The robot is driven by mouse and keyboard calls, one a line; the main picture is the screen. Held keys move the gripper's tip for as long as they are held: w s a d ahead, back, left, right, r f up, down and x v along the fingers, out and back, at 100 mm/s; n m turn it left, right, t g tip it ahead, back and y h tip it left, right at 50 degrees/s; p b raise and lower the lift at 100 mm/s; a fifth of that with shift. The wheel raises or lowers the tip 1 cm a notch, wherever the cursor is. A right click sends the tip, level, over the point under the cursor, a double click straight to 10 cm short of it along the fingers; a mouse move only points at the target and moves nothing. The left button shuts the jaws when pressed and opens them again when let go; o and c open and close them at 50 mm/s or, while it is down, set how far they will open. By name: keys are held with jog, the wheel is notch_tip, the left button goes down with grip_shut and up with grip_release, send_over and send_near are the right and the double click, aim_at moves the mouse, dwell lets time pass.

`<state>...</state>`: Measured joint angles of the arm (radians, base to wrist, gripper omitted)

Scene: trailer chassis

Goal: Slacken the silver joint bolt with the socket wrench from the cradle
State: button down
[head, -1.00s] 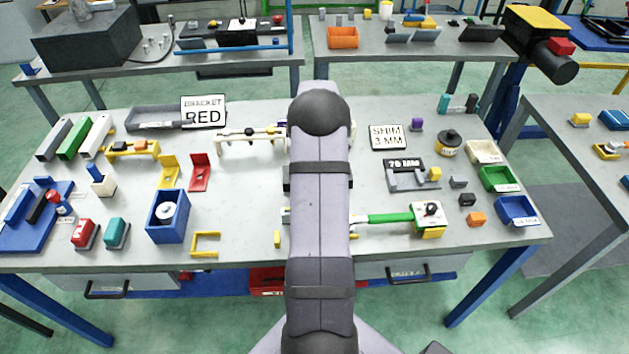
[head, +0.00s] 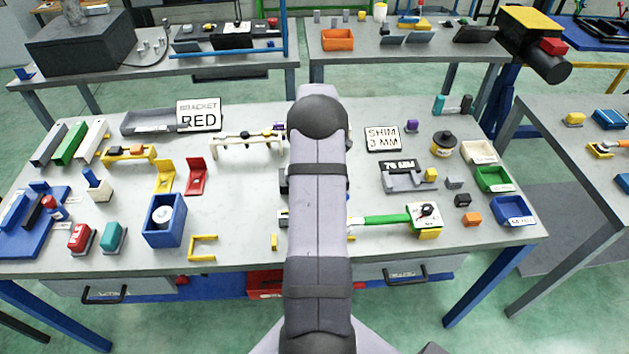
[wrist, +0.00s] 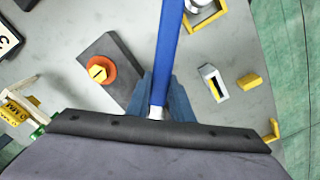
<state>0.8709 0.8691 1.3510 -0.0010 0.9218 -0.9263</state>
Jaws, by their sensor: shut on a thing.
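My gripper (wrist: 158,98) is shut on a long blue bar (wrist: 170,45) with a silver end, which looks like the socket wrench. The bar runs from between the blue fingers to the top edge of the wrist view, so its far end is out of frame. A dark grey block (wrist: 122,78) lies beside the fingers, carrying an orange ring (wrist: 110,66) around a yellow head (wrist: 97,72). I cannot make out the silver joint bolt for certain. In the head view my own arm hides the gripper and the bar. Which stand is the cradle is unclear.
A cream rack (head: 247,143) stands left of my arm. A green-handled tool (head: 385,219) with a dial box (head: 424,214) lies to the right. A small silver piece (wrist: 213,83) and yellow block (wrist: 249,81) lie near the table edge. Bins (head: 492,179) line the right side.

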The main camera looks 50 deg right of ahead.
jog(key=shift+d+n, duration=0.3)
jog(key=shift+a, duration=0.25)
dwell(0.6)
jog(key=shift+r, duration=0.15)
jog(key=shift+r+p, duration=2.2)
jog(key=shift+r, duration=0.7)
